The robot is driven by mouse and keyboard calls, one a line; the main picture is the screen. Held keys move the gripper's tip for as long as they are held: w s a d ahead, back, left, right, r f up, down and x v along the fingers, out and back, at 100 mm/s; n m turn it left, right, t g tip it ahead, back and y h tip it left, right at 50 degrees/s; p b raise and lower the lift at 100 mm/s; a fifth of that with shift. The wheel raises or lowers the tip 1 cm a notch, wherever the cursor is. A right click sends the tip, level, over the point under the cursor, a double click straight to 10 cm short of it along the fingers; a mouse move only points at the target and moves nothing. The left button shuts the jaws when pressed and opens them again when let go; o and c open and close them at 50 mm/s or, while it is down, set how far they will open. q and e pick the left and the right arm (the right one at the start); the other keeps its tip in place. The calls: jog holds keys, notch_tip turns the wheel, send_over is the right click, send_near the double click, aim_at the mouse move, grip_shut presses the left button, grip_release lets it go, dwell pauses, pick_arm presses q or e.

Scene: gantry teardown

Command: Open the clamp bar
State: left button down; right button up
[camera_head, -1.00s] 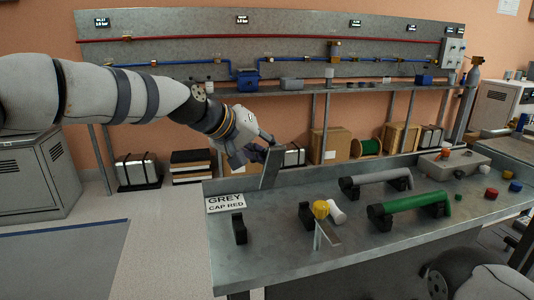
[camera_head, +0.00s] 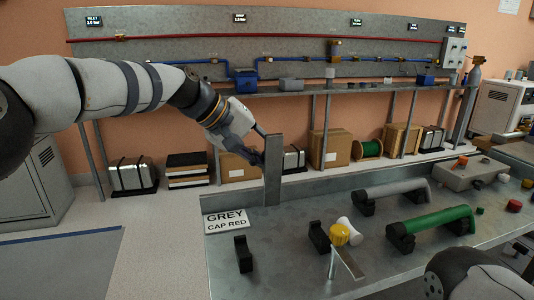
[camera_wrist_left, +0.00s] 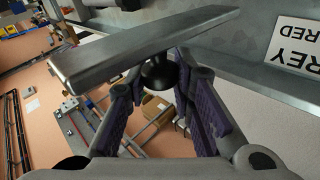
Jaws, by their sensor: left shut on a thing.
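The clamp bar (camera_head: 272,175) is a flat grey metal bar standing nearly upright at the back left of the bench, behind the sign. My left gripper (camera_head: 262,148) is at its upper part, reaching in from the left. In the left wrist view the bar (camera_wrist_left: 130,50) crosses the top, with a round black knob (camera_wrist_left: 158,72) on its face. The purple-padded fingers of my left gripper (camera_wrist_left: 162,82) are shut on this knob, one on each side. The bar's lower end is at the bench. My right gripper is not in view.
Two black cradles (camera_head: 243,255) (camera_head: 318,237), a yellow cap (camera_head: 340,234), a grey cylinder (camera_head: 395,190) and a green cylinder (camera_head: 438,219) are on the bench (camera_head: 280,270).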

pick_arm(q)
jog(key=shift+f, duration=0.15)
jog(key=c, duration=1.4)
grip_release()
jog(key=shift+w, duration=0.1)
jog(key=v, duration=1.2)
